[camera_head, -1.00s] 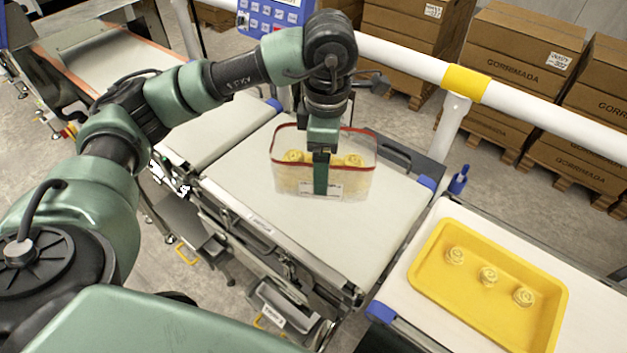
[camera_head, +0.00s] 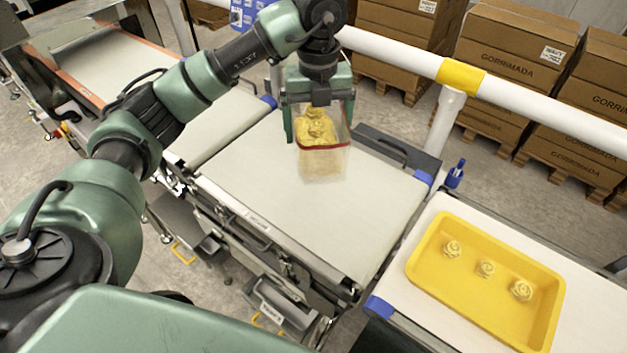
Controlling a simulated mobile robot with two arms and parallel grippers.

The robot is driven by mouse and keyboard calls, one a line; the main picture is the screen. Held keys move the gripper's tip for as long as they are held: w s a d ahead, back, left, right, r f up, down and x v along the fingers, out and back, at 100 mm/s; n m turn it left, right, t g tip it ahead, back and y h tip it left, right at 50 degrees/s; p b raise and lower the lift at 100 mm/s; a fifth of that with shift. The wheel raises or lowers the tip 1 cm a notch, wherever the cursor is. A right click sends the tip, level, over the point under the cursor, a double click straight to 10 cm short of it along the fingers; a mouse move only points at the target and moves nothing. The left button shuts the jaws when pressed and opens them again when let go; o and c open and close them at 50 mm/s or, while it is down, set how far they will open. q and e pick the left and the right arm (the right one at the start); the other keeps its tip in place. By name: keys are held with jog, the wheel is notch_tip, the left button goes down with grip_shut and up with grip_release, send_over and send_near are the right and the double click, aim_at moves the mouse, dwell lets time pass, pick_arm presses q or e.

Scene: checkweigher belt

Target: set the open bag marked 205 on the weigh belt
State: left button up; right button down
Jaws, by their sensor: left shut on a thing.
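The clear bag with a red rim (camera_head: 325,167) holds several yellow pasta nests. It is in my left gripper (camera_head: 319,115), which is shut on it with a finger at each side of its upper part. The nests show through the open mouth above the red front edge. The bag's narrow side faces me, and no marking can be read on it. It is over the rear half of the white weigh belt (camera_head: 300,215). I cannot tell whether its bottom touches the belt. My right gripper is not in view.
A yellow tray (camera_head: 425,270) with three nests stands on the right-hand belt (camera_head: 392,290). A white rail with a yellow band (camera_head: 461,76) runs behind the weigh belt. Stacked cartons (camera_head: 515,60) stand beyond it. The front of the weigh belt is bare.

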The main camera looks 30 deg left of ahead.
pick_arm(q)
notch_tip(320, 180, down, 17)
jog(key=p, duration=0.3)
jog(key=shift+f, duration=0.25)
